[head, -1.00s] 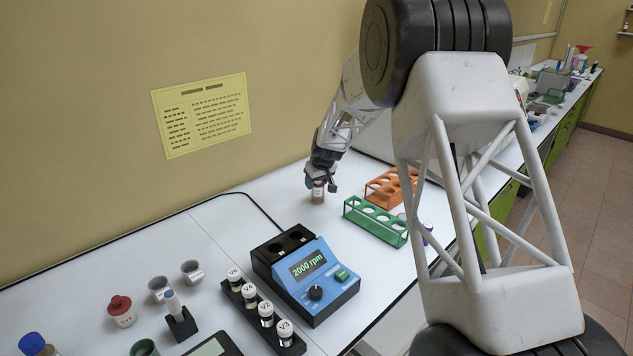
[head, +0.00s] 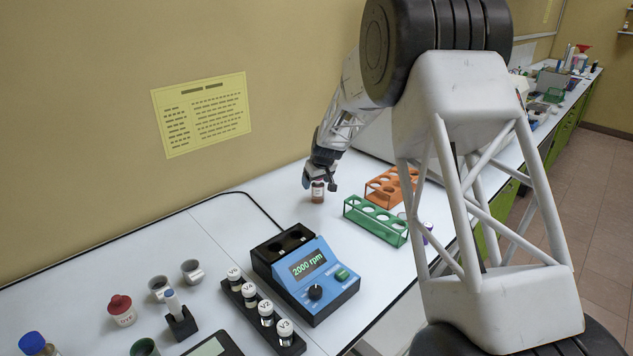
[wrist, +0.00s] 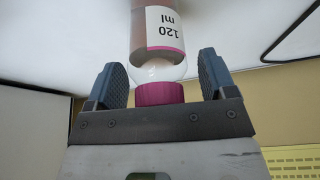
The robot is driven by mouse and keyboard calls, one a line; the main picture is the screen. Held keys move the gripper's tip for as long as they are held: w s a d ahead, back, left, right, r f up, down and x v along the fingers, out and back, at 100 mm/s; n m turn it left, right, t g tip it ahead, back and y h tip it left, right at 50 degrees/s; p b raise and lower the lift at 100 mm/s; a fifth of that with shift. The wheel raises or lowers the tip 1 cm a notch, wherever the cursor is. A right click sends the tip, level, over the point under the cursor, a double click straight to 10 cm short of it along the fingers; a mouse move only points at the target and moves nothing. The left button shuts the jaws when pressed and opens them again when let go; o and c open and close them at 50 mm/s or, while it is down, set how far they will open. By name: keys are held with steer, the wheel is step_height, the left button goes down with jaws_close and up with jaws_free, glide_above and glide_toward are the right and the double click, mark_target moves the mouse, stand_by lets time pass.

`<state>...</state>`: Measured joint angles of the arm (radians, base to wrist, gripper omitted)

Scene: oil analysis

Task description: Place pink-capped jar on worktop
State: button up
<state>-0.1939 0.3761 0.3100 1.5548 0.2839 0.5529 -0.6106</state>
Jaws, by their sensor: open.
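The pink-capped jar (head: 318,192) stands upright on the white worktop (head: 220,225), left of the orange rack. In the wrist view its pink cap (wrist: 160,93) lies between the two fingers, with a gap on each side. The jar's label (wrist: 165,30) reads 120 ml, and brownish contents show beyond it. My gripper (wrist: 160,80) is open around the cap and does not touch it. In the head view my gripper (head: 318,176) is just above the jar and hides part of its top.
An orange rack (head: 392,187) and a green rack (head: 375,222) stand to the right of the jar. A blue device (head: 322,285) reading 2000 rpm and a row of white-capped vials (head: 266,312) stand nearer. A cable lies on the worktop to the left.

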steer(key=v, duration=1.2)
steer(key=shift+a, duration=0.1)
stand_by(0.6)
steer(key=s+d+r+m, duration=0.1)
steer(key=s+d+r, duration=0.3)
steer(key=s, duration=0.5)
steer(key=s+d+r+m+h, duration=0.1)
steer(key=s+d+r, duration=0.3)
steer(key=s, duration=0.5)
steer(key=s+d+r+m, duration=0.1)
steer(key=s+d+r, duration=0.25)
steer(key=s, duration=0.55)
steer(key=s+d+f+m, duration=0.1)
steer(key=s+d, duration=0.1)
steer(key=s, duration=0.9)
steer(key=s+d+f+m+h, duration=0.1)
steer(key=s+d, duration=0.2)
steer(key=s, duration=0.8)
steer(key=s+d+f+m+g, duration=0.1)
steer(key=s+d+f+m, duration=0.1)
steer(key=s, duration=0.9)
steer(key=shift+d+h, duration=0.2)
steer(key=shift+h, duration=0.2)
